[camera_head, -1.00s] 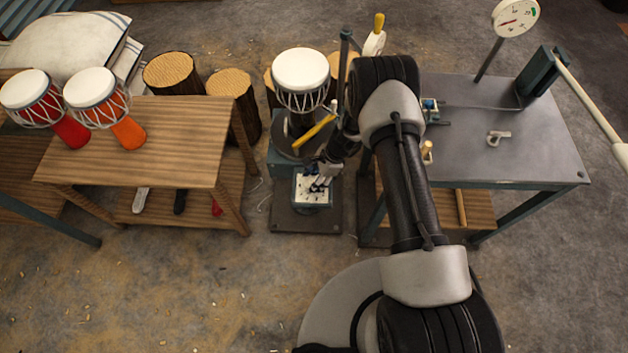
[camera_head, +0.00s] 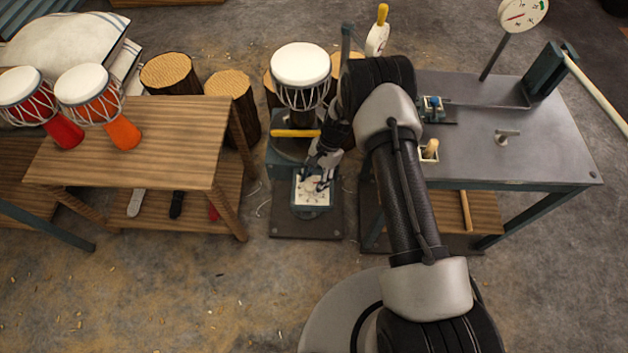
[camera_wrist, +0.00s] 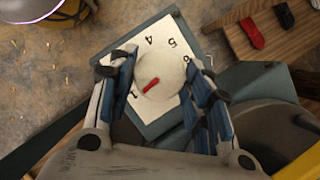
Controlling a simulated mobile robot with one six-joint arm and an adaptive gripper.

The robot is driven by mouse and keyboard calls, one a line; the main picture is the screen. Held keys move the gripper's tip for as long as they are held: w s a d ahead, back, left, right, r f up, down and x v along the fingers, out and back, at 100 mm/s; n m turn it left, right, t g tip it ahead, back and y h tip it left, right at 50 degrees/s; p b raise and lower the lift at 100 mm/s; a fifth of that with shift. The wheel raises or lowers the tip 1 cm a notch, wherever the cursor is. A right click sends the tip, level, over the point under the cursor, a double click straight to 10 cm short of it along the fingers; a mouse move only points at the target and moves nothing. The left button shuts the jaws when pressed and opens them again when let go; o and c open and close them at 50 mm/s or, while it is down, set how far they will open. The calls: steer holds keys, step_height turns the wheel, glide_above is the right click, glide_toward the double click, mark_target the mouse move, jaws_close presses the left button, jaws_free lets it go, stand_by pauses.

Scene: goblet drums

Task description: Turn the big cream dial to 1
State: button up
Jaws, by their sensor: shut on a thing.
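The big cream dial (camera_wrist: 160,74) is a round knob with a red pointer, on a white numbered plate (camera_wrist: 134,46). In the wrist view the pointer slants toward the lower left. My gripper (camera_wrist: 163,82) is shut on the dial, one blue-padded finger on each side. In the head view my gripper (camera_head: 319,178) is over the white plate (camera_head: 302,192) on the low box below the drum stand.
A drum (camera_head: 300,65) stands behind the dial, with a yellow bar (camera_head: 295,133) below it. A wooden table (camera_head: 130,165) with two drums is at left. A grey metal table (camera_head: 550,160) is at right. Open floor lies in front.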

stand_by(0.3)
steer(key=o, duration=1)
steer(key=shift+o, duration=0.2)
steer(key=shift+r, duration=0.1)
steer(key=v, duration=1.1)
steer(key=shift+r, duration=0.4)
